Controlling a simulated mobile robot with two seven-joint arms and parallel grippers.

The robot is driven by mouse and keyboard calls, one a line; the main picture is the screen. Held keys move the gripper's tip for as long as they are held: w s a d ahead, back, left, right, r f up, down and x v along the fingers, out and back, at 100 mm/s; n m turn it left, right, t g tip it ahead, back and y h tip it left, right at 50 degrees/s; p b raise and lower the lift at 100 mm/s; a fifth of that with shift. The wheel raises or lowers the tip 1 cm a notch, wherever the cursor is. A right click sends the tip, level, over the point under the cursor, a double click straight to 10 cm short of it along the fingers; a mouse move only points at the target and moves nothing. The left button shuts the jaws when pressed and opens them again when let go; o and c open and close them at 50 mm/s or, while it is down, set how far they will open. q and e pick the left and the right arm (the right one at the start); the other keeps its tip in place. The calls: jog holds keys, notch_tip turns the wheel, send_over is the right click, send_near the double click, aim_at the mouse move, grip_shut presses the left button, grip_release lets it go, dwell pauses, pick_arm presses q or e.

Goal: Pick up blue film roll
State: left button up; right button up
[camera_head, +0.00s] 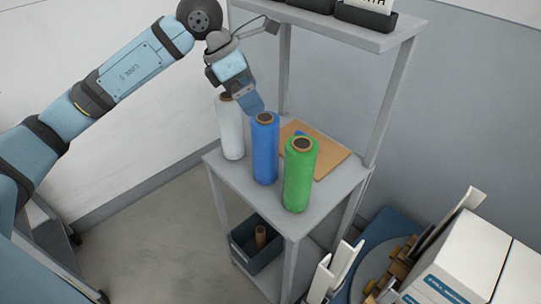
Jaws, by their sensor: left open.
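The blue film roll (265,150) stands upright on the middle shelf of a grey rack, between a white roll (230,130) and a green roll (299,177). The green roll is nearer me and to its right. My left gripper (251,104) comes in from the upper left and points down, just above and behind the top of the blue roll. It is open and holds nothing that I can see. Whether a finger touches the roll I cannot tell. My right gripper does not show.
The grey shelf (233,172) also bears a brown clipboard-like board (328,158) behind the rolls. A dark bin (255,262) with a brown tube sits below. Dark trays (366,17) stand on the top shelf. White boxes (470,250) fill the lower right. Floor at left is clear.

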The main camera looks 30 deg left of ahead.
aim_at(264, 119)
pick_arm(q)
jog(key=shift+y, duration=0.7)
jog(key=w+f, duration=0.1)
jog(key=f, duration=0.1)
jog(key=w+f, duration=0.1)
jog(key=f, duration=0.1)
jog(key=w+f, duration=0.1)
jog(key=f, duration=0.1)
jog(key=shift+a+f+b, duration=0.1)
jog(key=shift+f+b, duration=0.05)
jog(key=shift+b, duration=0.25)
jog(key=shift+w+x, duration=0.15)
jog(key=shift+x, duration=1.35)
jog(key=shift+w+x, duration=0.2)
jog(key=shift+x, duration=1.35)
jog(key=shift+c, duration=0.2)
jog(key=shift+r+t, duration=0.2)
jog(key=shift+t, duration=0.1)
jog(key=c, duration=1.7)
